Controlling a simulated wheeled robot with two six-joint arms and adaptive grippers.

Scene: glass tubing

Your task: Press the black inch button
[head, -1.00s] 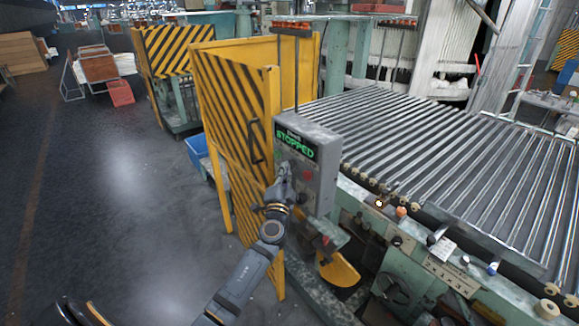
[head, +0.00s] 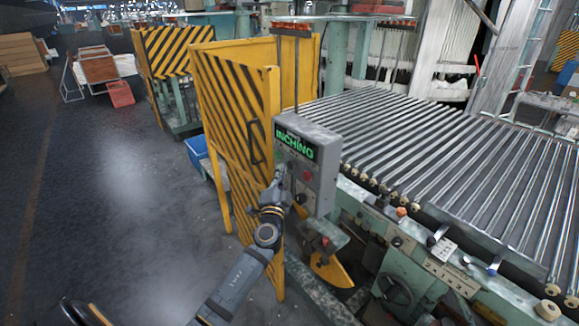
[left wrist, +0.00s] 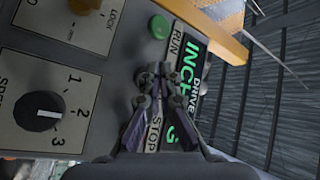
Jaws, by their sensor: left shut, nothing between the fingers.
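The grey control box (head: 322,188) stands beside the yellow gate, its display (head: 295,144) reading INCHING in green. My left gripper (head: 283,169) is shut and empty, its tips at the button face just below the display. In the left wrist view the shut fingertips (left wrist: 157,76) are against or very near the panel, between the RUN and STOP labels. The black inch button is not visible; the fingers cover that spot. A green button (left wrist: 159,27) sits by the RUN label. A red button (head: 308,175) is right of the gripper. My right gripper is not in view.
A black speed knob (left wrist: 39,111) is on the same panel. The yellow striped gate (head: 238,110) stands close left of the box. The roller bed (head: 440,150) lies behind and right. Open floor (head: 110,210) is at the left.

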